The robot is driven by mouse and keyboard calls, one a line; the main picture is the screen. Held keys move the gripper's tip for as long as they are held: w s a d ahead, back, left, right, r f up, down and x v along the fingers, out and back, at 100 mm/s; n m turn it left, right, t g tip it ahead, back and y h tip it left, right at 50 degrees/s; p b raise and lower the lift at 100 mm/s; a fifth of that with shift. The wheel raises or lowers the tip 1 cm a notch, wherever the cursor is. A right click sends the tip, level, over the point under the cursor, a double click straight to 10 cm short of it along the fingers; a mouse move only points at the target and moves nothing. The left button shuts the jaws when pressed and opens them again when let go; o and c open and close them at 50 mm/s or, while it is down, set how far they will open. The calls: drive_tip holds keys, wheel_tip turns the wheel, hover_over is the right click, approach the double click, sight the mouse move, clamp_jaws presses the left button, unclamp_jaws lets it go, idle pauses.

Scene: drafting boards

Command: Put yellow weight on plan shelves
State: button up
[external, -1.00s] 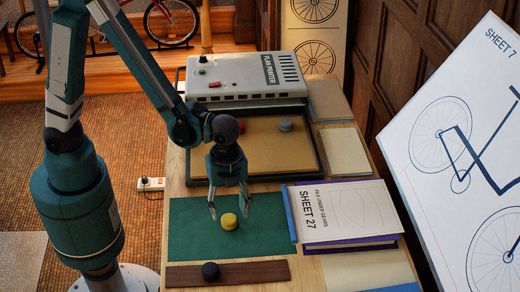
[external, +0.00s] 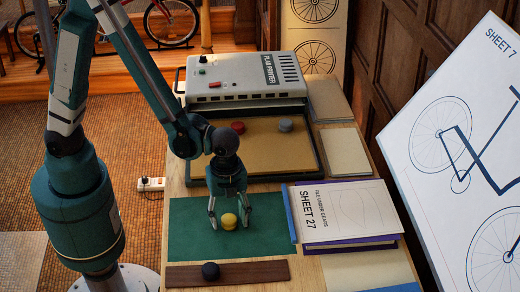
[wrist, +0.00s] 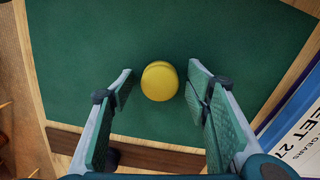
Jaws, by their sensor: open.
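The yellow weight (external: 229,221) is a small round piece standing on the green mat (external: 270,242). My gripper (external: 230,225) is open above the mat, with one finger on each side of the weight. In the wrist view the yellow weight (wrist: 159,82) lies between the tips of my open gripper (wrist: 160,76), with a gap on both sides. I cannot tell for certain which thing is the plan shelves; no plain set of shelves shows.
Behind is the plan printer (external: 245,75) and a tray (external: 318,165) holding red (external: 238,127) and grey (external: 285,124) weights.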

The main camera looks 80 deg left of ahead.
sight(230, 217)
drive_tip(key=c, duration=1.4)
drive_tip(key=shift+o, duration=0.2)
drive_tip(key=shift+r, duration=0.1)
wheel_tip(230, 217, up, 10)
drive_tip(key=p, duration=0.2)
idle(0.4)
drive_tip(key=w+a+f+n, duration=0.1)
drive_tip(key=w+a+n, duration=0.6)
drive_tip(key=w, duration=0.6)
drive_tip(key=w+a+f+n, duration=0.2)
drive_tip(key=w+a+n, duration=0.6)
drive_tip(key=w, duration=0.6)
drive_tip(key=shift+w+a, duration=0.15)
drive_tip(key=shift+a, duration=0.6)
drive_tip(key=shift+r, duration=0.1)
